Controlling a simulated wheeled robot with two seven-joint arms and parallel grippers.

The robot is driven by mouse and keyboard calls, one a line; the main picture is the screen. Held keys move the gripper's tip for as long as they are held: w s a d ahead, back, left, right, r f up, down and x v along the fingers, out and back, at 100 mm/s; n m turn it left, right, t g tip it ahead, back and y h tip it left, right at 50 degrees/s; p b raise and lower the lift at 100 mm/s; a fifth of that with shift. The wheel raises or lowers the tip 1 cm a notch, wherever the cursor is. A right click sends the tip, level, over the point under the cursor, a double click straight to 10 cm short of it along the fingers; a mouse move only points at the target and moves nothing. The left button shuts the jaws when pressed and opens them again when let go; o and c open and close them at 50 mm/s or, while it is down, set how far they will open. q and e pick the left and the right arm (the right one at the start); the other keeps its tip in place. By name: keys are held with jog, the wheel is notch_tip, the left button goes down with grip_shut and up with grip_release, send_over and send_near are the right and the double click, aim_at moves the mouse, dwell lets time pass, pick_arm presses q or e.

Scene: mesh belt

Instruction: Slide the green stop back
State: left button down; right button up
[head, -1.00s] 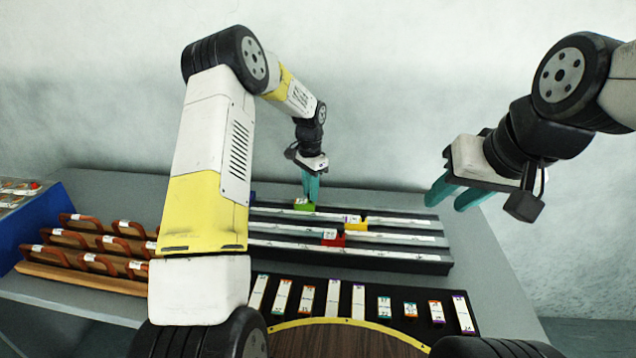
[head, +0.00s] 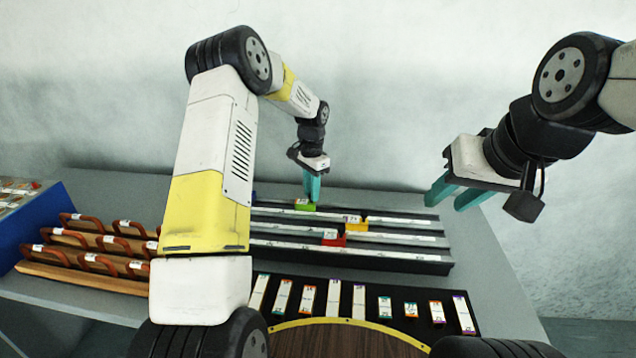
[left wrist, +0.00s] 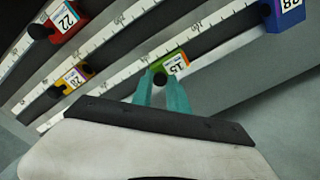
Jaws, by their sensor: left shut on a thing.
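The green stop (head: 305,207) sits on the rearmost rail in the head view. In the left wrist view the green stop (left wrist: 176,63) shows a label reading 15 and a dark knob. My left gripper (head: 313,198) points down at the stop; in the left wrist view its teal fingers (left wrist: 161,82) are shut on the stop's knob, one on each side. My right gripper (head: 449,203) is held to the right, empty, its two fingers apart.
A yellow stop (head: 354,222) and a red stop (head: 333,239) sit on nearer rails. A blue stop (left wrist: 284,14) is along the green stop's rail. A wooden rack (head: 85,280) with brown-handled pieces is left; a black board (head: 397,325) of labelled strips is in front.

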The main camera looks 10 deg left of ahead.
pick_arm(q)
jog(key=d, duration=1.3)
jog(key=c, duration=1.3)
grip_release()
jog(key=shift+c, duration=0.2)
jog(key=shift+o, duration=0.2)
jog(key=shift+a, duration=0.15)
jog(key=shift+a+r, duration=0.1)
notch_tip(320, 180, up, 8)
jog(key=shift+f, duration=0.2)
